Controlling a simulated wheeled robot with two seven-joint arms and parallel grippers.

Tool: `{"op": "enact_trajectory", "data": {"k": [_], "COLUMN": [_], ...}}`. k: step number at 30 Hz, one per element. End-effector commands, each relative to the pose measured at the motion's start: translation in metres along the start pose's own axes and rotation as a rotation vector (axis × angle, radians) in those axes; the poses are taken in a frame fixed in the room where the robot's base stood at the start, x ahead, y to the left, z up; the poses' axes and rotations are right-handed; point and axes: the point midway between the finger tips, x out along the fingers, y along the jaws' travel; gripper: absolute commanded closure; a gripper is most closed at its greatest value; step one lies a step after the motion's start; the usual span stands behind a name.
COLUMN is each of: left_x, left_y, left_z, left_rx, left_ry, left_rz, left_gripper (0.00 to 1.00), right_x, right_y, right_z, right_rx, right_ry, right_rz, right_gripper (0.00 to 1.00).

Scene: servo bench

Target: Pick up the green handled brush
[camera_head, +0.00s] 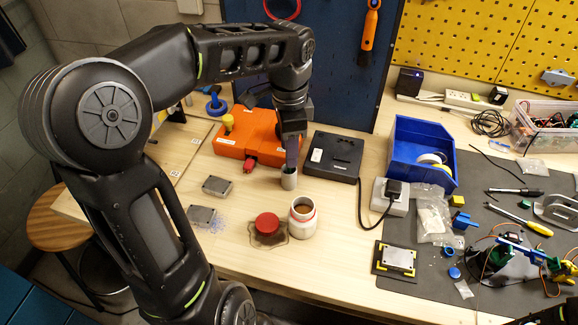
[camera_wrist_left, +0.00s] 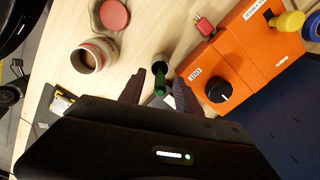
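In the left wrist view the green brush handle (camera_wrist_left: 160,84) points up toward the camera, between my left gripper's two dark fingers (camera_wrist_left: 160,91). There are visible gaps between the handle and the fingers, so the gripper is open around it. The handle's lower end is at a small grey metal cup (camera_wrist_left: 160,59); the bristles are not visible. In the head view my left gripper (camera_head: 291,150) points down just above the cup (camera_head: 289,178) and hides the handle there. My right gripper is not seen.
An orange box (camera_head: 245,138) with knob and red plug stands left of the cup, a black box (camera_head: 333,156) right. A blue bin (camera_head: 425,165) stands farther right.

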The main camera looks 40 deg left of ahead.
Motion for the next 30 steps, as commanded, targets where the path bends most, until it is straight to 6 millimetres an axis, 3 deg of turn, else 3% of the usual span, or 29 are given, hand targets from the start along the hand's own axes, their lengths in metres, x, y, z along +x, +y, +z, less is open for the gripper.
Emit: {"op": "enact_trajectory", "data": {"k": [4,18,30], "left_x": [-0.0002,-0.0002,-0.0003], "left_y": [0.0,0.0,0.0], "left_z": [0.0,0.0,0.0], "left_rx": [0.0,0.0,0.0], "left_ry": [0.0,0.0,0.0], "left_rz": [0.0,0.0,0.0], "left_gripper": [0.62,1.0,1.0], "right_x": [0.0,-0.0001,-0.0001], "right_y": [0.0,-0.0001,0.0], "right_z": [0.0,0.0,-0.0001], "right_rx": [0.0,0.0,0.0], "right_ry": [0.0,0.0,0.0], "right_rz": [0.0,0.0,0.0], "right_gripper": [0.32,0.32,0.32]}}
